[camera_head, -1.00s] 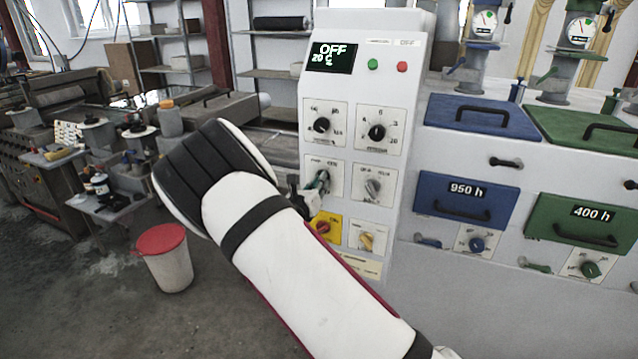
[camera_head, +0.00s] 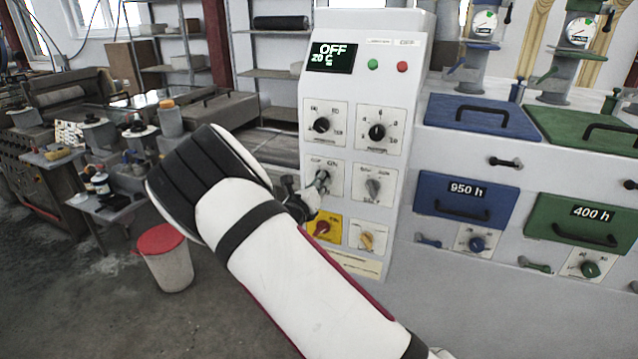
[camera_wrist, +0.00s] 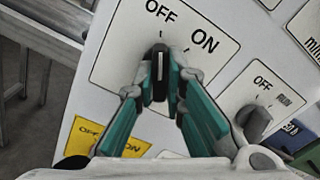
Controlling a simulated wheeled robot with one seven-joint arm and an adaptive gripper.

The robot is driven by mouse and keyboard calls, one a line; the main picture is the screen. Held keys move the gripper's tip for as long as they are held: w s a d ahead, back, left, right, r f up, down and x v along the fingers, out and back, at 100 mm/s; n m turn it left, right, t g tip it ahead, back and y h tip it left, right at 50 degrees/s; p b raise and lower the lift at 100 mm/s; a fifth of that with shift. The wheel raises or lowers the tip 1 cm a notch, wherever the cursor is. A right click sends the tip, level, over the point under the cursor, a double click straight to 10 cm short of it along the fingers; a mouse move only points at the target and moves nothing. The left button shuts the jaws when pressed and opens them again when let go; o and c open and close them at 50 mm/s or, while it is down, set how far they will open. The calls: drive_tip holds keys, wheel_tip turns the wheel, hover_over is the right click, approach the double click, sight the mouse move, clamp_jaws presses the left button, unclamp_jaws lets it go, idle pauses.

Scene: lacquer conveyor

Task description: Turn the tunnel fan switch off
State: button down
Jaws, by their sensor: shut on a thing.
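A rotary switch (camera_wrist: 160,72) with a dark knob and a white line sits on a white plate marked OFF and ON. My gripper (camera_wrist: 164,82) is shut on this knob, with teal fingers on both sides. The white line points up at the tick below OFF; the ON tick is to its right. I cannot read the switch's name.
An OFF/RUN knob (camera_wrist: 254,121) is close on the right. A yellow plate with a red knob (camera_head: 322,228) lies just below my gripper. Blue (camera_head: 465,200) and green (camera_head: 580,228) drawers stand right; a red-lidded bucket (camera_head: 166,262) stands on the floor.

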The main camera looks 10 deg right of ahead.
drive_tip(key=c, duration=1.7)
unclamp_jaws()
drive_tip(key=shift+o, duration=0.2)
drive_tip(key=v, duration=1.2)
drive_tip(key=s+d+r+m+g, duration=0.4)
drive_tip(key=s+d+m+g, duration=0.2)
drive_tip(key=s+d+m, duration=0.25)
drive_tip(key=s+d+r+m+g, duration=0.5)
drive_tip(key=s+d+m, duration=0.25)
drive_tip(key=m, duration=0.25)
drive_tip(key=s+a+r+m+y, duration=0.3)
drive_tip(key=s+m, duration=0.2)
drive_tip(key=s, duration=0.2)
drive_tip(key=s+a+r+m+t+y, duration=0.1)
drive_tip(key=s+a+r+m+y, duration=0.2)
drive_tip(key=s+m, duration=0.3)
drive_tip(key=s+a+r+m+t+y, duration=0.1)
drive_tip(key=s+a+r+m+y, duration=0.1)
drive_tip(key=s, duration=0.7)
drive_tip(key=a+m+y, duration=0.1)
drive_tip(key=m+y, duration=0.1)
drive_tip(key=m, duration=0.1)
drive_tip(key=shift+r+y, duration=0.3)
drive_tip(key=shift+r, duration=0.1)
